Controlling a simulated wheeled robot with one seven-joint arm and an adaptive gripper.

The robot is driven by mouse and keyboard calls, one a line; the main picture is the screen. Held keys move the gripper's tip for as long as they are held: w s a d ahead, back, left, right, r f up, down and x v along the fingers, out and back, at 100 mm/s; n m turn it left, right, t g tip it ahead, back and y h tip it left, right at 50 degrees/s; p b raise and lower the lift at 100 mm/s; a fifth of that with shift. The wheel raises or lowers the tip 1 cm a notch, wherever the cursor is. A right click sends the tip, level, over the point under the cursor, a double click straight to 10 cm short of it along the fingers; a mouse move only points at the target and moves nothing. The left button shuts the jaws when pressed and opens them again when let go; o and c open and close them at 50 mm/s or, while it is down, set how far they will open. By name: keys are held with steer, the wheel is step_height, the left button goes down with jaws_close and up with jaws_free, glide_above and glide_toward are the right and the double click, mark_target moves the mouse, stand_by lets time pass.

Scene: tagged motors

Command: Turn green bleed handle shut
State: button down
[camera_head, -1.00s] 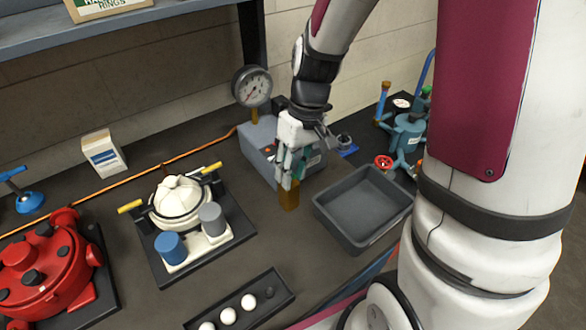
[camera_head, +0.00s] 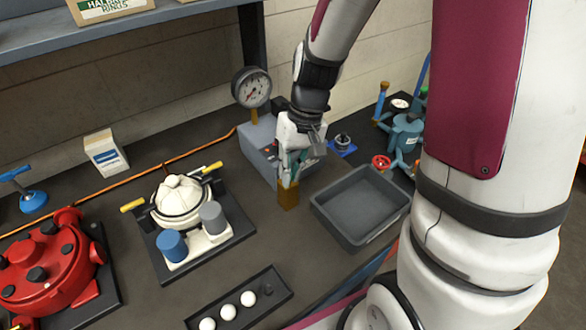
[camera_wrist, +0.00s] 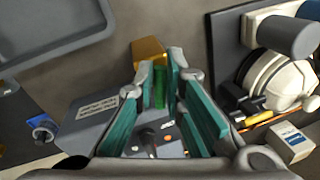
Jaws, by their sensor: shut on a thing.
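The green bleed handle (camera_wrist: 159,88) shows in the wrist view as a narrow green bar between the teal finger pads of my gripper (camera_wrist: 160,78). The gripper is shut on it. A brass-coloured block (camera_wrist: 150,53) sits just beyond the fingertips; it also shows in the head view (camera_head: 288,196) below my gripper (camera_head: 290,177). In the head view the fingers hide the handle, so its exact angle cannot be told there. The grey-blue gauge box (camera_head: 257,146) stands behind the gripper, with a round dial gauge (camera_head: 252,87) above it.
A grey open tray (camera_head: 340,220) lies close to the right of my gripper. A white-domed motor (camera_head: 180,201) stands left and a red one (camera_head: 48,270) farther left. A black rack (camera_head: 199,312) with white balls is in front. A blue-green device (camera_head: 405,138) stands behind the tray.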

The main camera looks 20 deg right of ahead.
steer(key=m, duration=0.1)
steer(key=m+p, duration=0.1)
steer(key=m, duration=0.1)
steer(key=shift+a+r+m+t, duration=0.15)
steer(key=shift+a+m+t, duration=0.15)
steer(key=shift+m, duration=0.1)
steer(key=m, duration=0.1)
steer(key=m+p, duration=0.1)
steer(key=m, duration=0.1)
steer(key=m+p, duration=0.1)
steer(key=shift+w+a+m+t+h, duration=0.15)
steer(key=shift+a+m+t+h, duration=0.15)
steer(key=shift+t, duration=0.1)
steer(key=m+p, duration=0.1)
steer(key=m, duration=0.1)
steer(key=m+p, duration=0.2)
steer(key=shift+w+t+h, duration=0.2)
steer(key=shift+t+h, duration=0.1)
steer(key=shift+h, duration=0.1)
steer(key=shift+w+m+p, duration=0.25)
steer(key=shift+m+p, duration=0.45)
steer(key=shift+m, duration=0.6)
steer(key=c, duration=1.7)
jaws_free()
steer(key=shift+s, duration=0.1)
steer(key=v, duration=1.1)
steer(key=shift+a+r, duration=0.25)
steer(key=shift+r, duration=0.15)
